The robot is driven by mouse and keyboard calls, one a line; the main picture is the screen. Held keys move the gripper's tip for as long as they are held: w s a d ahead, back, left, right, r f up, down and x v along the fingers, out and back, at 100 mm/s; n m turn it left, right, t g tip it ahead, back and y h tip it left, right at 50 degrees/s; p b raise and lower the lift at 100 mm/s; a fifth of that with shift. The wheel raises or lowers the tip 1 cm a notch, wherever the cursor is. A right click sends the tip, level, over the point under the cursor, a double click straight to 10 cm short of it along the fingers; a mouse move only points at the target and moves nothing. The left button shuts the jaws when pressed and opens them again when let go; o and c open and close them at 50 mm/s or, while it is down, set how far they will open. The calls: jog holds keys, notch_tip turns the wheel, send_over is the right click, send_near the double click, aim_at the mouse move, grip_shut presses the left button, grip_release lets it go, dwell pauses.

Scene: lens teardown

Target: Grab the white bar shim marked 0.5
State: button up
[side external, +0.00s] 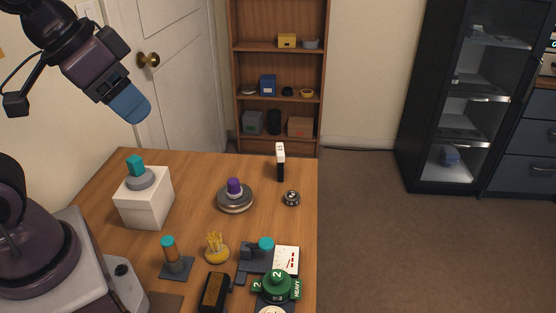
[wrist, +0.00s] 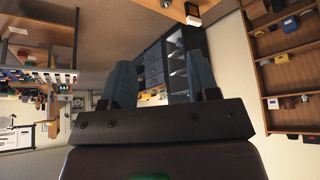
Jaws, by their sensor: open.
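A narrow upright bar (side external: 280,160), white on its upper part and black below, stands near the table's right back edge in the side view. A small mark shows near its top but is too small to read; it may be the white bar shim. My gripper (side external: 128,106) is raised high at the upper left, in front of the door, well apart from the bar and touching nothing. In the wrist view its blue fingers (wrist: 162,78) are spread with nothing between them. A small white and black item (wrist: 192,12) shows at the top there; I cannot tell if it is the bar.
A white block with a grey and teal knob (side external: 144,202), a round disc with a purple top (side external: 235,201) and a small dark dial (side external: 291,198) stand on the wooden table (side external: 205,170). Several fixtures, including a green knob (side external: 276,285), crowd its front.

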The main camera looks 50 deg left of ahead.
jog(key=shift+c, duration=0.2)
dwell(0.4)
jog(key=m+g+y, duration=0.3)
jog(key=m+y, duration=1.1)
jog(key=m, duration=0.1)
send_over(280, 151)
jog(key=s, duration=0.9)
notch_tip(280, 151, down, 18)
jog(key=f, duration=0.1)
jog(key=w+d+f+m+t, duration=0.1)
jog(key=w+f+m+t, duration=0.1)
jog(key=f+m, duration=0.1)
jog(key=w+d+f+m+t, duration=0.2)
jog(key=f+m+t, duration=0.1)
jog(key=w+d+f+m+t, duration=0.1)
jog(key=w+f+m+t, duration=0.1)
jog(key=f+m, duration=0.2)
jog(key=shift+d+t+y, duration=0.3)
jog(key=shift+t+y, duration=0.1)
jog(key=x, duration=0.5)
jog(key=f+x, duration=0.1)
jog(key=x, duration=0.1)
jog(key=shift+w+a, duration=0.1)
jog(key=shift+a, duration=0.15)
jog(key=shift+c, duration=0.4)
grip_shut()
